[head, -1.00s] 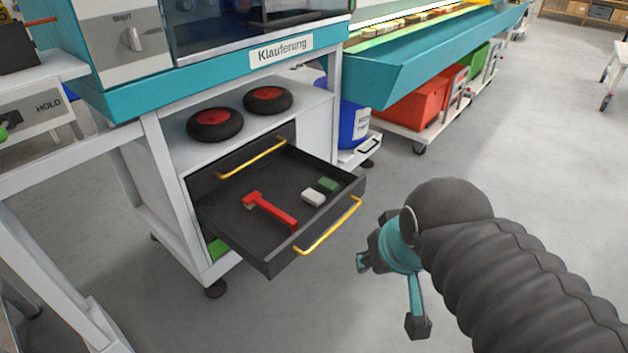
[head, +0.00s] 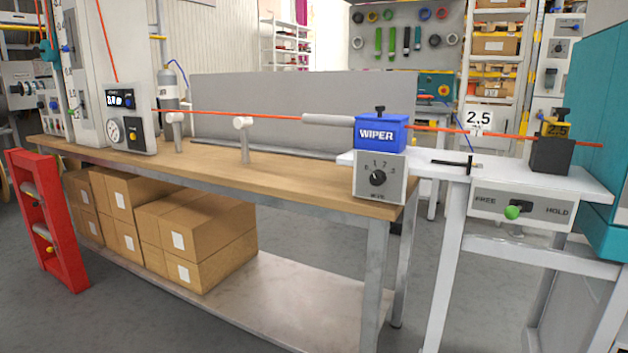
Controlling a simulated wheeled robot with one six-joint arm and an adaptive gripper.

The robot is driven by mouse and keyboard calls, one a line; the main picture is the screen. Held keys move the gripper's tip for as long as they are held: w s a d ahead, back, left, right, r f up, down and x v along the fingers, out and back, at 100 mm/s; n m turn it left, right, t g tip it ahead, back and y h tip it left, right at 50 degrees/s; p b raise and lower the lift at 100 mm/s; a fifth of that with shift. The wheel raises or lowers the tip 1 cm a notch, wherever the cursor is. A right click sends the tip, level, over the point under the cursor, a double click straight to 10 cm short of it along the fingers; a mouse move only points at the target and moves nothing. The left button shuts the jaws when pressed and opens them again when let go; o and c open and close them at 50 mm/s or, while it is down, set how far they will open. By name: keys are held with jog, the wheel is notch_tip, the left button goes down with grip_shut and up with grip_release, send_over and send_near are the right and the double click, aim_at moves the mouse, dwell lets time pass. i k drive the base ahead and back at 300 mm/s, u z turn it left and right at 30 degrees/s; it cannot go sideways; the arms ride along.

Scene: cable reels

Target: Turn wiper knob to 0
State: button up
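The wiper knob (head: 377,178) is a small black dial on a light grey panel (head: 395,192) at the front of the wooden workbench. Several numbers are printed in an arc above it. The pointer's exact setting is too small to tell. The blue wiper block (head: 380,133), lettered WIPER, sits just above the panel, with a black screw on top. An orange cable (head: 285,115) runs into it from the left and out to the right. My gripper is not in the current head view.
A white side table (head: 560,178) with a green FREE/HOLD lever (head: 513,212) stands right of the panel. Cardboard boxes (head: 200,235) fill the bench's lower shelf at left. A red frame (head: 50,220) stands far left. The floor in front is clear.

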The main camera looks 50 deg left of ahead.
aim_at(378, 178)
jog(key=u, duration=1.75)
jog(key=k, duration=0.5)
jog(key=z, duration=1.05)
jog(key=i, duration=0.65)
jog(key=u, duration=1.35)
